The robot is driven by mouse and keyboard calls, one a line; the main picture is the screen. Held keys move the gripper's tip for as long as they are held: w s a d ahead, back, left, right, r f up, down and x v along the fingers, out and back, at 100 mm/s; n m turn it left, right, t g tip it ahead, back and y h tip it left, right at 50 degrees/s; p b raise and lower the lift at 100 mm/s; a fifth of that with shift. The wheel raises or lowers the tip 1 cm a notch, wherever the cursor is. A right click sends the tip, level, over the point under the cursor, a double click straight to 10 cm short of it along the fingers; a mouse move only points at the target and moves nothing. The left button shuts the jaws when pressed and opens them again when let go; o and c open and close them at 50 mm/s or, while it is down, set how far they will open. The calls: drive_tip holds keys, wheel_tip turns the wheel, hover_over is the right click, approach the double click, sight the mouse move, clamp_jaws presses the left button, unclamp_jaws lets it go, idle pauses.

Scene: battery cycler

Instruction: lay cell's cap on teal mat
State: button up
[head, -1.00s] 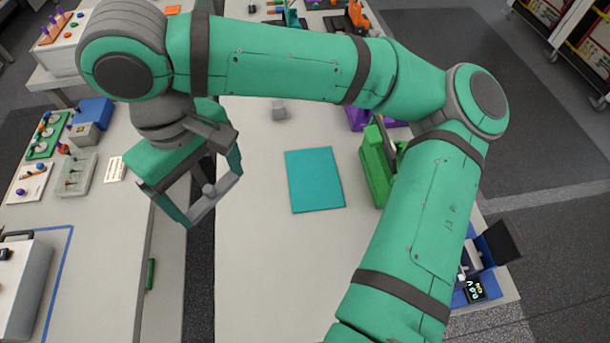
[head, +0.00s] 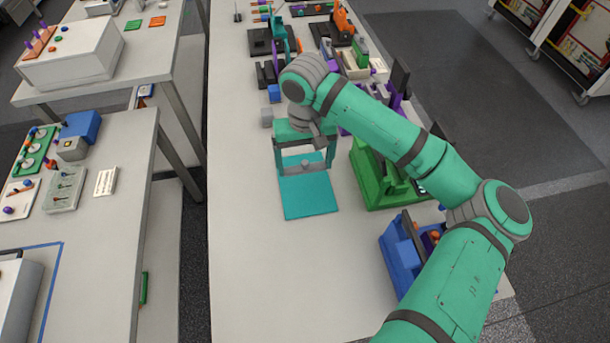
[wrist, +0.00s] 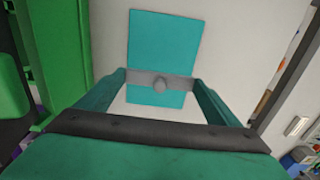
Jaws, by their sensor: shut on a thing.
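The teal mat (head: 309,203) lies flat on the long pale bench. It also shows in the wrist view (wrist: 163,40), beyond the fingertips. My gripper (head: 305,168) is over the far part of the mat. In the wrist view my gripper (wrist: 159,83) is shut on a small grey rounded piece, the cap (wrist: 159,86), held between the grey fingertips. In the head view the cap (head: 306,163) is a small grey knob there. I cannot tell the exact height of the cap above the mat. The cell itself cannot be made out.
A green fixture (head: 372,180) stands right of the mat, close to my arm. A blue unit (head: 398,262) is nearer on the right edge. A small grey block (head: 267,117) sits beyond the mat. The bench's near left part is clear.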

sight(305, 183)
drive_tip(key=shift+f, duration=2.8)
drive_tip(key=shift+f, duration=0.15)
drive_tip(key=o, duration=0.9)
wheel_tip(305, 183, up, 12)
drive_tip(key=shift+r, duration=0.2)
